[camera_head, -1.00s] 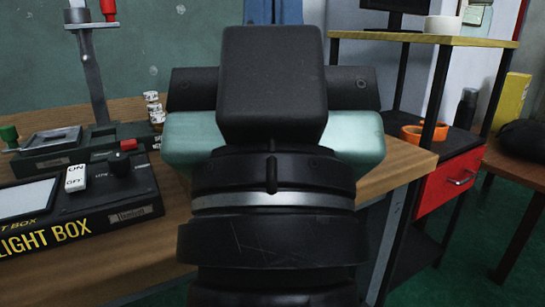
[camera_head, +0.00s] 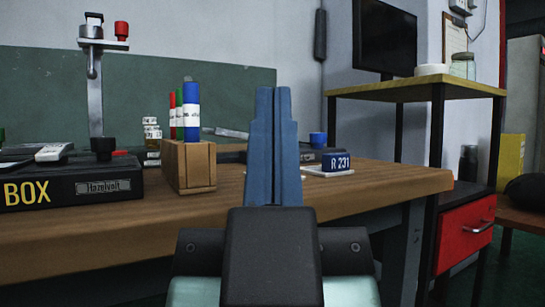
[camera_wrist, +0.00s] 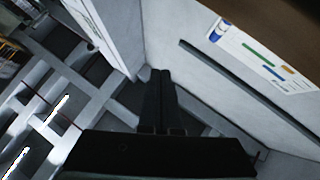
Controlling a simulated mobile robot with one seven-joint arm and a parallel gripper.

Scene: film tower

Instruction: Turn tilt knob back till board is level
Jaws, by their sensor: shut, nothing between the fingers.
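My gripper (camera_head: 273,92) stands upright in the head view, its two blue fingers pressed together with nothing between them. Its fingers also show in the wrist view (camera_wrist: 160,74), dark and pointing away into open room. Behind it on the bench, a blue knob (camera_head: 318,139) sits on a low dark unit (camera_head: 312,155), right of the fingers and apart from them. A thin grey slanted piece (camera_head: 226,132) shows left of the fingers; I cannot tell whether it is the board. Part of that area is hidden behind my gripper.
A wooden block (camera_head: 188,167) holding several coloured markers stands left of my gripper on the bench (camera_head: 110,242). The light box (camera_head: 75,183) and a column stand (camera_head: 94,90) are further left. A blue R 231 block (camera_head: 337,161) is right. A shelf (camera_head: 420,88) stands beyond.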

